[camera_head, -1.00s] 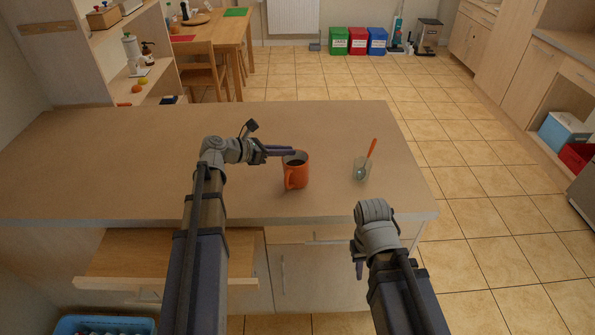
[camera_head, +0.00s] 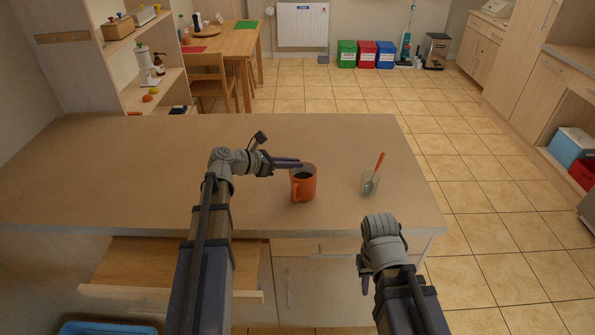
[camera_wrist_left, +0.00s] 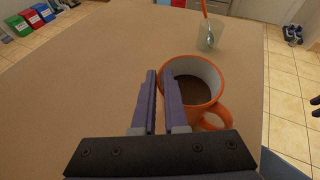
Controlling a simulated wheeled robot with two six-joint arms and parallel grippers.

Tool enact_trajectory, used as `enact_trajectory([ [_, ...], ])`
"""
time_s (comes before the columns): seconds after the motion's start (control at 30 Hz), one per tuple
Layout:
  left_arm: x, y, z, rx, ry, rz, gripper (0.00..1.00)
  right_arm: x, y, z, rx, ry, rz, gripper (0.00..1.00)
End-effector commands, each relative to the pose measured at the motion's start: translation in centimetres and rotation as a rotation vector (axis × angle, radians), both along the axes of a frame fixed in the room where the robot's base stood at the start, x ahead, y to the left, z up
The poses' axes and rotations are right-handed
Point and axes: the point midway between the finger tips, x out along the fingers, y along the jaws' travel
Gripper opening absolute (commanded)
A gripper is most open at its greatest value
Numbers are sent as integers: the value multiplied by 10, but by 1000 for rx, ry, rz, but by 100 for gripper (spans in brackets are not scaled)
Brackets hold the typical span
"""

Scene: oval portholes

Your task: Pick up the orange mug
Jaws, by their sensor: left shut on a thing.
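The orange mug (camera_head: 304,188) is upright on the counter (camera_head: 130,170), with dark liquid inside and its handle toward me. It also shows in the left wrist view (camera_wrist_left: 203,88). My left gripper (camera_head: 290,163) reaches it from the left and is shut on its wall near the rim. In the left wrist view one finger is inside the mug and the other outside, left of the handle. Any gap under the mug is too small to tell. My right gripper (camera_head: 364,277) hangs in front of the counter's edge, its fingertips mostly hidden.
A clear glass (camera_head: 370,184) holding an orange-handled spoon (camera_head: 379,163) stands right of the mug. The counter left of my left arm is clear. A drawer (camera_head: 130,285) stands open below the counter's front edge. Coloured bins (camera_head: 366,54) stand far off.

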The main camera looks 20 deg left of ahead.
Motion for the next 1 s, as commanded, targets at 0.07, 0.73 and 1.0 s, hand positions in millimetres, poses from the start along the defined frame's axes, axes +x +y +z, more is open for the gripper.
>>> enact_trajectory([
  [0.07,-2,0,2,6,4,-3,0,0,0,3,0,0,0,27],
  [0.73,0,0,87,1,0,1,0,0,0,87,0,0,0,27],
  [1.0,0,0,100,1,0,1,0,0,0,101,0,0,0,27],
])
